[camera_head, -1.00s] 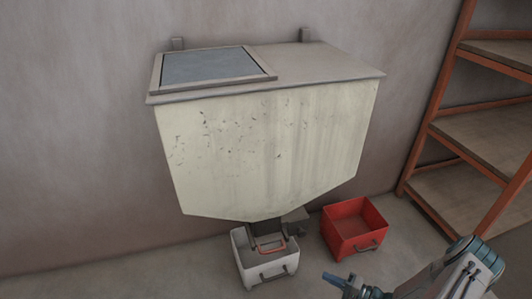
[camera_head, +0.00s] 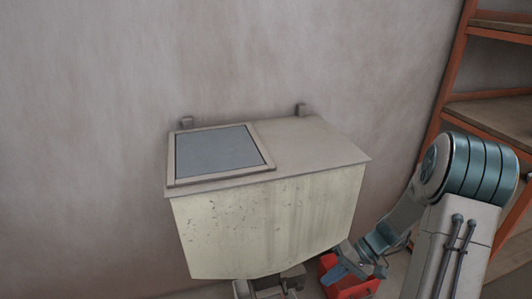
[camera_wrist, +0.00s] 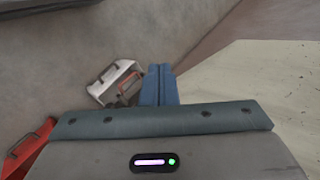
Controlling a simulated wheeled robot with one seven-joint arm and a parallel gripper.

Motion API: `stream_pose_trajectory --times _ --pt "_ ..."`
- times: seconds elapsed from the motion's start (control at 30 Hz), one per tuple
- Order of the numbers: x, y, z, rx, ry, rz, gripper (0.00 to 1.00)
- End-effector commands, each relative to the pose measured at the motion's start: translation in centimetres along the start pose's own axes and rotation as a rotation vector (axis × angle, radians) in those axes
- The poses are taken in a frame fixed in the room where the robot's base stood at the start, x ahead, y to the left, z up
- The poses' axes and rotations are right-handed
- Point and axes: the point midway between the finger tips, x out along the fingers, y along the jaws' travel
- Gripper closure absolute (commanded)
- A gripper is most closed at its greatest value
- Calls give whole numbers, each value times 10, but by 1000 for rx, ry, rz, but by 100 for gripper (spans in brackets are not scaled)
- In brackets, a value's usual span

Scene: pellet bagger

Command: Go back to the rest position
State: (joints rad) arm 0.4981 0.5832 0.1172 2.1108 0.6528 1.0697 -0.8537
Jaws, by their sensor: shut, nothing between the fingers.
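My gripper (camera_head: 342,274) is in front of the lower right of the pellet bagger in the head view, in front of the red bin. In the wrist view its two blue fingers (camera_wrist: 159,85) are together, with nothing between them. The pellet bagger (camera_head: 270,225) is a pale, stained hopper on the wall with a framed grey lid (camera_head: 218,152) on top. In the wrist view its pale side (camera_wrist: 270,90) fills the right.
A red bin (camera_head: 352,291) stands on the floor at the lower right, partly hidden by my arm. A white bin (camera_wrist: 112,82) is below the hopper. An orange shelf rack (camera_head: 450,85) stands at the right, behind my arm. Bare wall rises above the hopper.

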Motion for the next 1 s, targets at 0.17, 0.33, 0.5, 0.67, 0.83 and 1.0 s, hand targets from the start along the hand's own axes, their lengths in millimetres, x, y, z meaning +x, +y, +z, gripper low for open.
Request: stream_pose_trajectory --times 0.17,0.33,0.5,0.67,0.83,1.0 --pt "-49 -63 32 -19 -6 178 100" --pt "-86 -110 62 -32 20 333 100" --pt "-121 -154 94 -47 79 475 100" --pt "-154 -191 123 -64 161 589 100" --pt "-186 -226 154 -87 272 685 100" --pt "-209 -248 177 -104 373 741 100"
